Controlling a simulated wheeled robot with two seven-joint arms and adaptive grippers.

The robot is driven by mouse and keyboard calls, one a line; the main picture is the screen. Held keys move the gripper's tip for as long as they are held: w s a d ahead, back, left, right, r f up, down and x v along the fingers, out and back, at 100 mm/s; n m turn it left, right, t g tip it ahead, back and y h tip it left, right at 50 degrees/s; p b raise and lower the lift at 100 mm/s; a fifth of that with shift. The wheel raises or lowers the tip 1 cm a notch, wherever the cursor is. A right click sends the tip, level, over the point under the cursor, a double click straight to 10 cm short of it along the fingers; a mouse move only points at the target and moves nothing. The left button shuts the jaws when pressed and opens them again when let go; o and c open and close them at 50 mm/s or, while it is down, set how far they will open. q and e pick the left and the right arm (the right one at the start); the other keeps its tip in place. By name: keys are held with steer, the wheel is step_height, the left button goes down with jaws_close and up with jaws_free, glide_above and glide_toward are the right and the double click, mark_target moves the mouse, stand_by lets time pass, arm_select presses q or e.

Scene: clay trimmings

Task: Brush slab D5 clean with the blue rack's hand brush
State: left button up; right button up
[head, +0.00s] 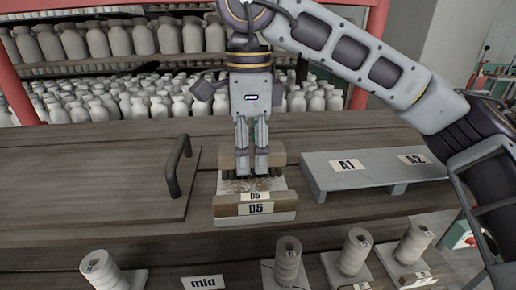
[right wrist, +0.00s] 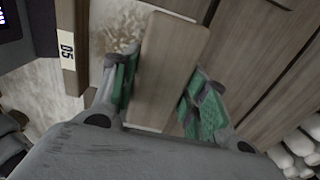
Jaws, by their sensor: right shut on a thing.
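Slab D5 (head: 284,217) lies on the wooden bench in the middle of the head view. Its front carries two D5 labels, and brownish clay crumbs (head: 236,187) are scattered on its pale top. My right gripper (head: 252,172) points down over the slab's far part. It is shut on the wooden hand brush (head: 278,159), which lies across that far end. In the right wrist view the brush's wooden back (right wrist: 172,65) sits between the green finger pads, beside crumbs on the slab (right wrist: 120,30). My left gripper is not in view.
A grey-blue raised rack (head: 375,183) labelled A1 and A2 stands to the right of the slab. A wooden board with a dark upright handle (head: 178,165) is at the left. Several spool-like pieces (head: 288,262) stand along the front. Shelves of pale bottles (head: 120,40) are behind.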

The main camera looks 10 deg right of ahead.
mark_target(232, 153)
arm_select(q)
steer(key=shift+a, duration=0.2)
arm_select(e)
steer(key=shift+a, duration=0.25)
steer(key=shift+a+p, duration=0.35)
steer(key=shift+a, duration=0.6)
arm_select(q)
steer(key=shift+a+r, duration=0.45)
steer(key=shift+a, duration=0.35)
arm_select(e)
steer(key=shift+a, duration=0.45)
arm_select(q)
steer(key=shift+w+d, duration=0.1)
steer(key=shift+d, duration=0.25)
arm_select(e)
steer(key=shift+s, duration=0.65)
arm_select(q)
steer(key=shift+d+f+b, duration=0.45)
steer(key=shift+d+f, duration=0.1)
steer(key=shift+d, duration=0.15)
arm_select(e)
steer(key=shift+s+d, duration=0.1)
steer(key=shift+s, duration=0.6)
steer(key=shift+f, duration=0.1)
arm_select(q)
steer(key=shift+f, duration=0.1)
arm_select(e)
steer(key=shift+d, duration=0.15)
